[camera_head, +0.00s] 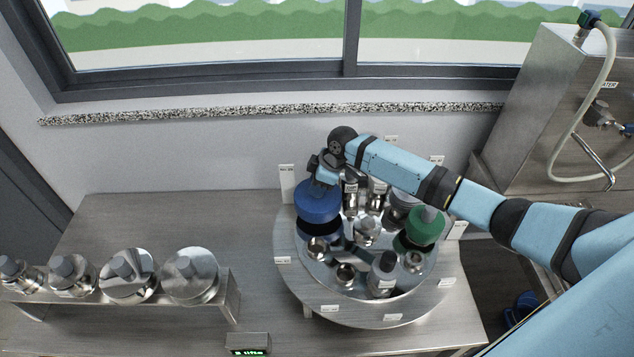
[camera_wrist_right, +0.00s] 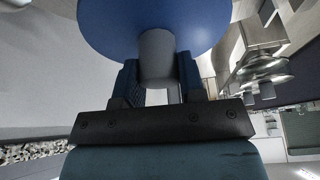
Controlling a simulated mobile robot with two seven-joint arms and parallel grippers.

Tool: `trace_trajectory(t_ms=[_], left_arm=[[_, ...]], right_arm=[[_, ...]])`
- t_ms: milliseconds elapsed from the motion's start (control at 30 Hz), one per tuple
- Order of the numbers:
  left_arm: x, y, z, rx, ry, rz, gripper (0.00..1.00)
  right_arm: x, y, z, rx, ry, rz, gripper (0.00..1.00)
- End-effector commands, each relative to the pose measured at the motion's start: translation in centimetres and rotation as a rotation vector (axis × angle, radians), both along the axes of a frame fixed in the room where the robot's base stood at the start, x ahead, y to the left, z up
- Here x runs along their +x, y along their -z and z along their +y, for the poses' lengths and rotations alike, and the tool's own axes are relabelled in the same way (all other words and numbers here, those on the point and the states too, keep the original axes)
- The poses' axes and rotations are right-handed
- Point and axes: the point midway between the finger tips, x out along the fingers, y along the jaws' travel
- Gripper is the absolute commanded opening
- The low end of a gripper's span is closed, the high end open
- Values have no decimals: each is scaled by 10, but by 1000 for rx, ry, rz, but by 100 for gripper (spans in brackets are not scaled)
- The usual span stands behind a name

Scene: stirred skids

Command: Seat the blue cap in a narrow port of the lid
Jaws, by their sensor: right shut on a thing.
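The blue cap (camera_head: 318,200) is a wide blue disc above the back-left part of the round metal lid (camera_head: 325,282). My right gripper (camera_head: 325,178) is shut on its grey stem. The wrist view shows the gripper's blue fingers (camera_wrist_right: 158,78) on both sides of the stem, under the cap's blue disc (camera_wrist_right: 150,22). A dark patch lies just below the cap; I cannot tell whether it is a port or a reflection, or whether the cap touches the lid. The port openings are hard to make out. My left gripper is out of view.
A green cap (camera_head: 424,226), a grey-topped fitting (camera_head: 382,275) and several metal fittings crowd the lid. A low metal stand (camera_head: 225,305) at left holds several metal caps with grey stems. A small display (camera_head: 247,344) sits at the front. A steel cabinet (camera_head: 545,110) stands at right.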

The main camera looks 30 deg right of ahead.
Motion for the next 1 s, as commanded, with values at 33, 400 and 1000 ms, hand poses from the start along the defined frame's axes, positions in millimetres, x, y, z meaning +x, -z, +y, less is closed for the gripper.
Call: trace_trajectory(t_ms=[33, 400, 1000], left_arm=[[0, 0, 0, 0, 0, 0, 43], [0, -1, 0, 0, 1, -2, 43], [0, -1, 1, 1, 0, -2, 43]], right_arm=[[1, -1, 0, 1, 0, -2, 0], [1, 0, 0, 1, 0, -2, 0], [0, 5, 0, 0, 0, 1, 66]])
